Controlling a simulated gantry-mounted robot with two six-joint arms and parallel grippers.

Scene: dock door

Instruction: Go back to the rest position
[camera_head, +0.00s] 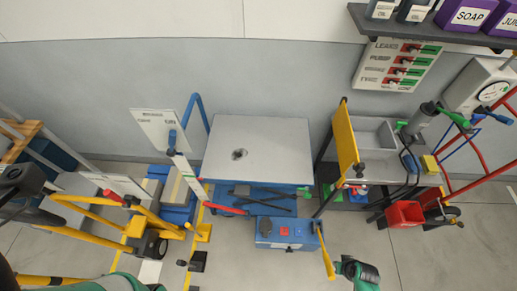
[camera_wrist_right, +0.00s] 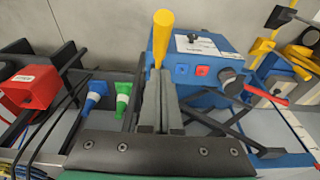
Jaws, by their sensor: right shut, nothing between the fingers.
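My right gripper (camera_wrist_right: 159,78) is shut with nothing between its fingers. In the right wrist view its fingertips point at a yellow lever handle (camera_wrist_right: 162,35), which stands just beyond them; I cannot tell whether they touch. In the head view the green and dark end of my right arm (camera_head: 358,271) is at the bottom, just right of the yellow lever (camera_head: 326,258). The lever is on the right end of a blue control box (camera_head: 280,232) with a red button. My left gripper cannot be made out; only a green part of mine shows at the bottom left.
A grey-topped lift table (camera_head: 270,148) stands behind the box. A sink with a yellow panel (camera_head: 346,135) and a red bin (camera_head: 405,214) are at the right. Yellow rails (camera_head: 100,235) crowd the left. Floor at the lower right is clear.

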